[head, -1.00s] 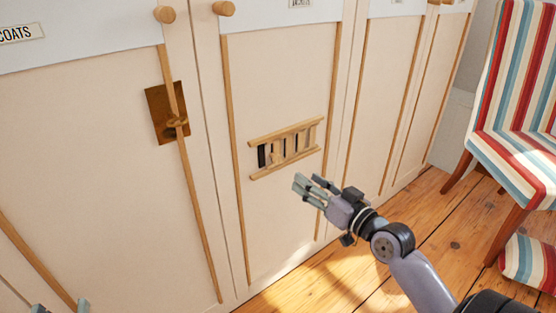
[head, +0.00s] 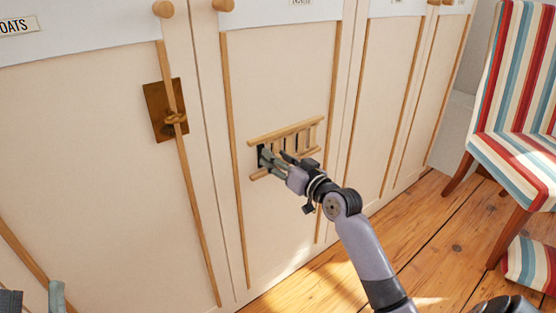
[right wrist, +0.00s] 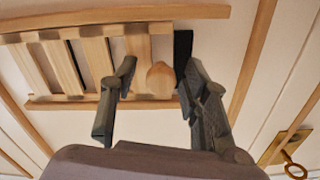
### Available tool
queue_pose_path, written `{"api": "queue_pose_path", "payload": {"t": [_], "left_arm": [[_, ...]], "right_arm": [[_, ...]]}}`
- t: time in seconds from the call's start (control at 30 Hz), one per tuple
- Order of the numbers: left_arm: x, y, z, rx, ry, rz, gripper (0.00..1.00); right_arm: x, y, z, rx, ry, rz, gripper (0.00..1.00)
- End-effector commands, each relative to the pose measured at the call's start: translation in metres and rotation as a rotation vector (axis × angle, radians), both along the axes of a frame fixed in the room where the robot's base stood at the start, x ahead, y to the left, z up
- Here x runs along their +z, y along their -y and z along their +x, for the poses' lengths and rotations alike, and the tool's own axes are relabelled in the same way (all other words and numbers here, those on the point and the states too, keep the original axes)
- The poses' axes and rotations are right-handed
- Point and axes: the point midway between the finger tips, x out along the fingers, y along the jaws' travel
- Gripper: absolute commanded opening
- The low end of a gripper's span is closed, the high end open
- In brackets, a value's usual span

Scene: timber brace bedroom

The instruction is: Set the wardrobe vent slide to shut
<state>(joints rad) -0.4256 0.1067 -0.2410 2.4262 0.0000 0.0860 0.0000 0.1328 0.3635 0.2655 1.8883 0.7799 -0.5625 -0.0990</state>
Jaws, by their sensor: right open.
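The wooden wardrobe vent (head: 290,132) has two rails with slats between them, and dark openings show there. In the right wrist view the pale slatted slide (right wrist: 98,58) carries a round wooden knob (right wrist: 161,78) near one end, with a dark gap (right wrist: 183,48) beside it. My right gripper (head: 268,158) is at the vent's left end in the head view and hides the knob there. Its open fingers (right wrist: 152,95) stand on either side of the knob, and I see no clear contact. My left gripper (head: 54,297) shows only partly at the lower left edge.
A brass plate with a ring (head: 168,110) sits on the wardrobe door left of the vent. Round knobs (head: 223,5) project above. A striped chair (head: 515,95) stands at the right. Wooden floor (head: 400,225) lies open before the wardrobe.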

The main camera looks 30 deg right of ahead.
Motion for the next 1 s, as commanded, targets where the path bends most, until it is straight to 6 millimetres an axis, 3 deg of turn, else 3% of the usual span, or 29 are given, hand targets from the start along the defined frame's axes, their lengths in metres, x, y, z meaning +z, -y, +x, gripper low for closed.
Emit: {"api": "queue_pose_path", "payload": {"t": [0.17, 0.8, 1.0], "left_arm": [[0.0, 0.0001, 0.0001, 0.0, 0.0, 0.0, 0.42], [-0.0004, 0.0003, 0.0003, 0.0, -0.002, 0.001, 0.42], [-0.0004, 0.0002, 0.0003, 0.0, -0.002, 0.001, 0.42]], "right_arm": [[-0.0001, 0.0, -0.0002, 0.0, 0.0, 0.0, 0.42], [0.0, 0.0003, -0.0005, 0.0, 0.0, 0.0, 0.0], [-0.0001, 0.0002, -0.0005, 0.0, 0.0, 0.0, 0.0]]}}
